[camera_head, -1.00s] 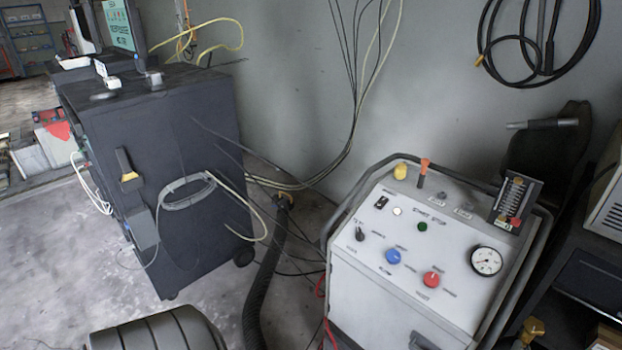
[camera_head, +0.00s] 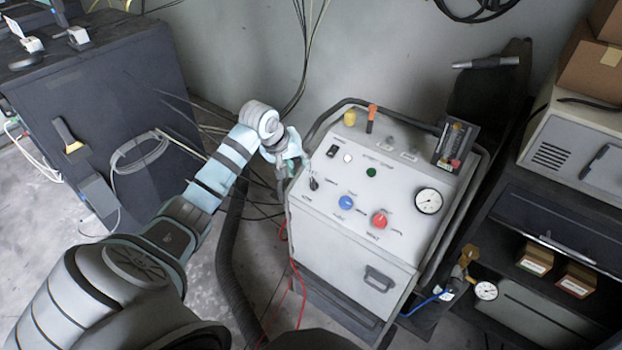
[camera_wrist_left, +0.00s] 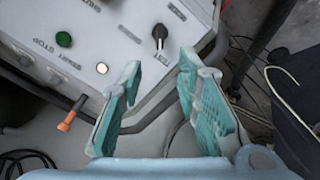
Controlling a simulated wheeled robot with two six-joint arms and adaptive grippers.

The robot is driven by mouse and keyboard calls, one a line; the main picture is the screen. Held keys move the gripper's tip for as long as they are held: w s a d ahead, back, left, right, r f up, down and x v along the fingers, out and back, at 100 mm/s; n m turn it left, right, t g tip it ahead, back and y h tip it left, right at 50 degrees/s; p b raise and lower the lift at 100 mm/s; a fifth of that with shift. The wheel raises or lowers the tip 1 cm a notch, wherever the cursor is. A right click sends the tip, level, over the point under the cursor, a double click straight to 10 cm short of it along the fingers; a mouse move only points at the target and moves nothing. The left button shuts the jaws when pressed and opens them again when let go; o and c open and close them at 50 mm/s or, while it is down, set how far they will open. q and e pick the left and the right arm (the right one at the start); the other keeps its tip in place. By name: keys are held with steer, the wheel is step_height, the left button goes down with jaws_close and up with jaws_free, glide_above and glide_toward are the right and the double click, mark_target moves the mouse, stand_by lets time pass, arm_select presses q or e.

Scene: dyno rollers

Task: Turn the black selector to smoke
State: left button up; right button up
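The black selector (camera_head: 314,184) is a small knob at the left of the pale machine's sloping control panel (camera_head: 395,190). It also shows in the left wrist view (camera_wrist_left: 159,32), beyond my fingertips, with a light-coloured mark on its lower side. The labels around it are too small to read. My left gripper (camera_head: 303,158) is at the panel's left edge, close to the selector and apart from it. In the left wrist view my left gripper (camera_wrist_left: 160,62) is open, with teal finger pads and nothing between them. My right gripper is not in view.
A blue knob (camera_head: 346,202), a red knob (camera_head: 379,219) and a gauge (camera_head: 428,201) sit right of the selector. A green button (camera_head: 371,172) and a black rocker switch (camera_head: 332,151) are higher up. A dark tube rail (camera_head: 345,104) borders the panel. A dark cabinet (camera_head: 100,100) stands left.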

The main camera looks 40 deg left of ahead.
mark_target(311, 181)
arm_select(q)
steer(key=b+x, duration=0.3)
steer(key=x, duration=0.8)
steer(key=shift+w+d+f, duration=0.1)
steer(key=shift+f, duration=0.2)
steer(key=shift+w+f, duration=0.15)
steer(key=shift+f, duration=0.15)
steer(key=shift+c, duration=0.6)
jaws_close()
